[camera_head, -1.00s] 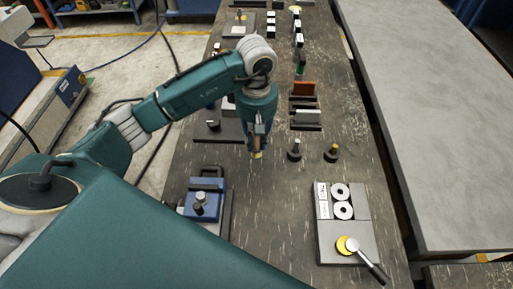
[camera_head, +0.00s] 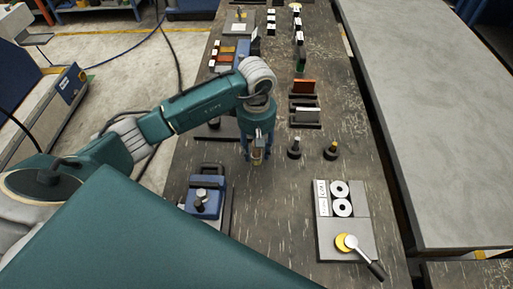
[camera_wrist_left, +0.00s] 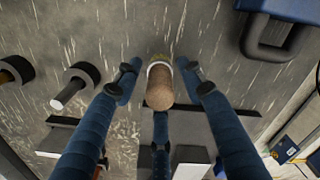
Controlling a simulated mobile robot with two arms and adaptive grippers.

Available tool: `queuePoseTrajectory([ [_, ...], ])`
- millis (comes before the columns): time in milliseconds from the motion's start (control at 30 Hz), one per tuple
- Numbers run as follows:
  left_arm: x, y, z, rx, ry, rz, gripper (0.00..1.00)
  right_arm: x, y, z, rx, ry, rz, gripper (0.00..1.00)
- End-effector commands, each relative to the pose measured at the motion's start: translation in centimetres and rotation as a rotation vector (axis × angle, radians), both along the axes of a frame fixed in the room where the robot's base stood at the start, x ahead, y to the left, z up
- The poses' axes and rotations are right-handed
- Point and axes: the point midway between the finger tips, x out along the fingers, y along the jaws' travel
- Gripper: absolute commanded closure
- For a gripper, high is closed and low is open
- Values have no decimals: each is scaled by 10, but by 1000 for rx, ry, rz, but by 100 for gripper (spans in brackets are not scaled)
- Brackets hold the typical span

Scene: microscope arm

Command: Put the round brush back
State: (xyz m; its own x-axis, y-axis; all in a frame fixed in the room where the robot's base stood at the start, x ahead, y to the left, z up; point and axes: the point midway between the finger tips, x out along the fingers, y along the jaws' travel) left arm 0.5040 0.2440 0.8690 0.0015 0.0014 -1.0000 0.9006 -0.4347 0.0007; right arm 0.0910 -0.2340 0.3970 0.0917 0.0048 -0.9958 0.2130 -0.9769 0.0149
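The round brush (camera_wrist_left: 160,88) shows in the left wrist view, its cork-brown handle end toward the camera, with a pale ring and a yellowish edge beyond it. In the head view it (camera_head: 257,154) is a small tan piece above the dark table. My left gripper (camera_head: 259,158) points down around it, fingers spread. In the left wrist view there are gaps between the fingers and the handle, so I see no grip. The brush's lower end is mostly hidden, and I cannot tell what it rests on. My right gripper is not in view.
A blue device (camera_head: 205,197) is nearer at the left. A grey tray (camera_head: 362,215) with white rings lies at the near right.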

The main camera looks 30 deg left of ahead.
Motion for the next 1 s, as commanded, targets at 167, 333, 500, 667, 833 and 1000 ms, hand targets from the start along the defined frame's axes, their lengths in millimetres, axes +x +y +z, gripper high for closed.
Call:
queuePoseTrajectory([
  [167, 0, 0, 0, 0, 1, 0, 59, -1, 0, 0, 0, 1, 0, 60],
  [333, 0, 0, 6, 0, 1, 0, 59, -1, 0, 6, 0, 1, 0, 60],
  [500, 2, 0, 30, 1, -7, -1, 59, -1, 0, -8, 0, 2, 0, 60],
  [667, 2, 0, 66, 0, -7, -1, 59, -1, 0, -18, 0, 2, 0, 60],
  [833, 1, 0, 99, 1, -5, 0, 59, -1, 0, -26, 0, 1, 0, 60],
  [1000, 1, 0, 118, 0, -1, 1, 59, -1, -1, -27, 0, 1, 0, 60],
])
